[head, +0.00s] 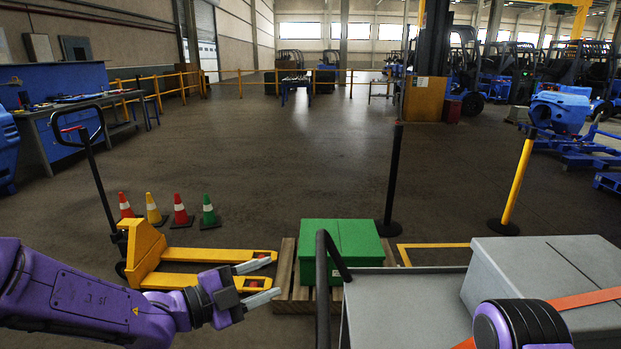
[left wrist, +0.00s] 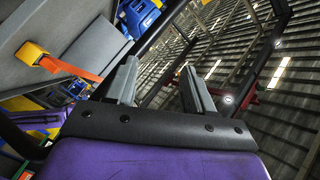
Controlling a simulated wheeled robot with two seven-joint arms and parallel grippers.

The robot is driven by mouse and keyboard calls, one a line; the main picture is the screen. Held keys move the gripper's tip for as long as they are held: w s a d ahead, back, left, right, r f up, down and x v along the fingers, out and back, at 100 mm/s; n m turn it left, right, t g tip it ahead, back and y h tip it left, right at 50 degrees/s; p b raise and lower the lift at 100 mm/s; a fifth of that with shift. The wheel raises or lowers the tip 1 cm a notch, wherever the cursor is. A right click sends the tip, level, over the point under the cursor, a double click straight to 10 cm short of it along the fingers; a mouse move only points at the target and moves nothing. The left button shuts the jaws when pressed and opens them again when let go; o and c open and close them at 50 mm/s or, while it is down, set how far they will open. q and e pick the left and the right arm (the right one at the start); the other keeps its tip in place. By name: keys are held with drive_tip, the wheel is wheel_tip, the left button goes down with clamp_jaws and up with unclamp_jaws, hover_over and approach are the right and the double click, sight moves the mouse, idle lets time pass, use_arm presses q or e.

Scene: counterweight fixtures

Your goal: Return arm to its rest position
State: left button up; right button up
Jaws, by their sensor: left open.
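My left arm is purple and comes in from the lower left of the head view. Its left gripper (head: 272,278) is open, with two grey fingers apart and nothing between them. In the left wrist view the same gripper (left wrist: 158,86) shows open and empty. It is in front of the yellow pallet jack (head: 150,255) in the picture, left of the green box (head: 340,242). A purple joint of my right arm (head: 520,325) shows at the lower right. My right gripper is not in view.
The green box stands on a wooden pallet (head: 286,275). A grey box with an orange strap (head: 545,268) sits on a grey cart (head: 400,308) with a black handle (head: 323,285). Small cones (head: 180,210) and black and yellow posts (head: 517,180) stand beyond. The middle floor is clear.

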use_arm(q)
drive_tip(key=s+a+f+n+y, duration=0.3)
drive_tip(key=a+f+n+y, duration=0.3)
drive_tip(key=f+n, duration=0.6)
drive_tip(key=s+a+f+n+y, duration=0.3)
drive_tip(key=a+f+n+y, duration=0.35)
drive_tip(key=f+n, duration=0.55)
drive_tip(key=s+a+f+n+g+y, duration=0.2)
drive_tip(key=s+f, duration=0.5)
drive_tip(key=s, duration=0.5)
drive_tip(key=s+a+f+n+g+y, duration=0.2)
drive_tip(key=s+a+f+g, duration=0.3)
drive_tip(key=s, duration=0.8)
wheel_tip(320, 180, down, 3)
drive_tip(key=shift+a+r, duration=0.2)
drive_tip(key=shift+w+y, duration=0.1)
drive_tip(key=shift+y, duration=0.15)
